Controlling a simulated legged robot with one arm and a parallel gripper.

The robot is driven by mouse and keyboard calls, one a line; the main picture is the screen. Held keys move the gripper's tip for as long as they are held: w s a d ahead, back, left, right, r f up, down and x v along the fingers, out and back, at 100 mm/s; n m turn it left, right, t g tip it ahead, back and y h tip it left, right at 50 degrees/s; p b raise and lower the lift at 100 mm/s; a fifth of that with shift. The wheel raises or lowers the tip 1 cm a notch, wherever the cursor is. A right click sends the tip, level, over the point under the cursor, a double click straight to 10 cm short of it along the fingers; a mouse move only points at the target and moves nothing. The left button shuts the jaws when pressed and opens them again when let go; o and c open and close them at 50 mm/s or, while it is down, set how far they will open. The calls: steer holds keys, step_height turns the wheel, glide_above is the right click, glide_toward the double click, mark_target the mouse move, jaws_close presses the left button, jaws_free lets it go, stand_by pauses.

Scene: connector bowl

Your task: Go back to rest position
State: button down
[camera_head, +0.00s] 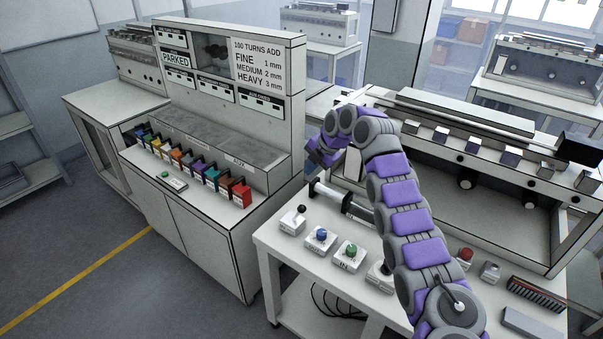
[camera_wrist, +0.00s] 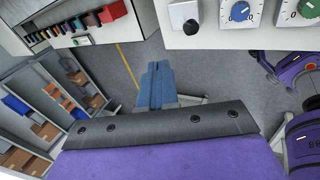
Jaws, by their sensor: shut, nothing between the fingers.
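My gripper (camera_head: 323,154) is at the end of my purple and grey arm, which rises from the lower right of the head view and bends over at the top. It is shut, with nothing between its fingers. It hangs in the air above the back left of the white workbench (camera_head: 268,232), apart from the bench and the cabinet. In the wrist view, a purple surface with a black band fills the lower part.
Knob boxes with a blue knob (camera_head: 322,234) and a green knob (camera_head: 350,250) stand on the bench below the arm. A large machine (camera_head: 470,190) stands behind it. Left is a cabinet (camera_head: 200,220) with a row of coloured boxes (camera_head: 183,160). Floor with a yellow line (camera_head: 75,283) is clear.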

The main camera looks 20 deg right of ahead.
steer(key=s+r+m+g+h, duration=0.25)
steer(key=s+r+m, duration=0.25)
steer(key=s+m, duration=0.4)
steer(key=s+r+m+g+h, duration=0.25)
steer(key=s+r+m, duration=0.25)
steer(key=s+m, duration=0.45)
steer(key=s+a+f+m, duration=0.1)
steer(key=s+a, duration=0.4)
steer(key=s, duration=0.7)
steer(key=s+a+f+m+y, duration=0.1)
steer(key=s+a, duration=0.4)
steer(key=s, duration=0.7)
steer(key=s+a+f+m+g, duration=0.1)
steer(key=s+a+f+m, duration=0.2)
steer(key=s, duration=0.8)
steer(key=shift+s+a+f+y, duration=0.3)
steer(key=shift+s+a+f, duration=0.15)
steer(key=shift+a, duration=0.95)
steer(key=shift+a+m, duration=0.25)
steer(key=shift+a, duration=0.15)
